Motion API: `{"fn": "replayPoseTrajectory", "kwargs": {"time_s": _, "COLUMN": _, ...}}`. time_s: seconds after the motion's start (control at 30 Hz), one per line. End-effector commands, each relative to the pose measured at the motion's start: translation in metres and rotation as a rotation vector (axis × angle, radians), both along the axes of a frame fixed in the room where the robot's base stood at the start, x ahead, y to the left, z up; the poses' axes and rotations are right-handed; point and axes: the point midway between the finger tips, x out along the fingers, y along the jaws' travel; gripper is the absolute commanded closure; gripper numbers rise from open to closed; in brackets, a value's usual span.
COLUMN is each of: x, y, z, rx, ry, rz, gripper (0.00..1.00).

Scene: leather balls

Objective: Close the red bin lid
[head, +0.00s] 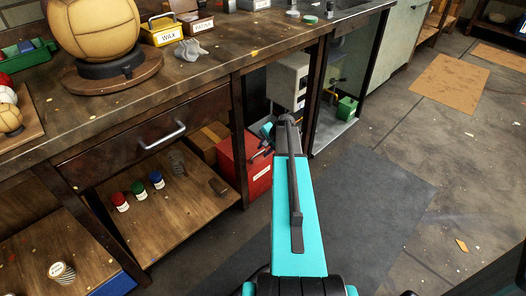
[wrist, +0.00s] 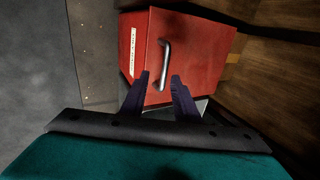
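The red bin (head: 260,178) stands on the floor beside the workbench's lower shelf, with a white label on one face. In the wrist view it fills the upper middle; a flat red panel, apparently the lid (wrist: 195,50), carries a silver bar handle (wrist: 164,62). I cannot tell how far the lid is open. My gripper (wrist: 160,77) is open, with one dark finger on each side of the handle's lower end; contact cannot be told. In the head view my gripper (head: 264,142) is at the bin's top, which my arm partly covers.
The workbench (head: 215,62) overhangs the bin's left side, with a wooden leg (head: 238,140) close by. Red, green and blue jars (head: 138,188) stand on its lower shelf. A grey box (head: 288,80) is behind. The floor mat (head: 375,200) to the right is clear.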

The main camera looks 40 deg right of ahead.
Motion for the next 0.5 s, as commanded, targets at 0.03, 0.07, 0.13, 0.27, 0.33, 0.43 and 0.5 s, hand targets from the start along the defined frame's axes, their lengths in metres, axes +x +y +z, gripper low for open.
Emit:
{"fn": "replayPoseTrajectory", "kwargs": {"time_s": 0.03, "x": -0.005, "y": 0.0, "z": 0.011, "rx": -0.002, "ry": -0.001, "rz": -0.001, "gripper": 0.72}}
{"fn": "replayPoseTrajectory", "kwargs": {"time_s": 0.07, "x": -0.008, "y": 0.0, "z": 0.015, "rx": -0.001, "ry": -0.001, "rz": 0.0, "gripper": 0.72}}
{"fn": "replayPoseTrajectory", "kwargs": {"time_s": 0.13, "x": -0.014, "y": 0.0, "z": 0.025, "rx": 0.0, "ry": 0.0, "rz": -0.001, "gripper": 0.72}}
{"fn": "replayPoseTrajectory", "kwargs": {"time_s": 0.27, "x": -0.023, "y": 0.001, "z": 0.044, "rx": -0.001, "ry": 0.001, "rz": 0.0, "gripper": 0.72}}
{"fn": "replayPoseTrajectory", "kwargs": {"time_s": 0.33, "x": -0.028, "y": 0.001, "z": 0.054, "rx": -0.001, "ry": 0.001, "rz": 0.0, "gripper": 0.72}}
{"fn": "replayPoseTrajectory", "kwargs": {"time_s": 0.43, "x": -0.036, "y": 0.001, "z": 0.067, "rx": -0.001, "ry": 0.001, "rz": 0.0, "gripper": 0.72}}
{"fn": "replayPoseTrajectory", "kwargs": {"time_s": 0.5, "x": -0.041, "y": 0.001, "z": 0.075, "rx": 0.0, "ry": 0.002, "rz": 0.001, "gripper": 0.72}}
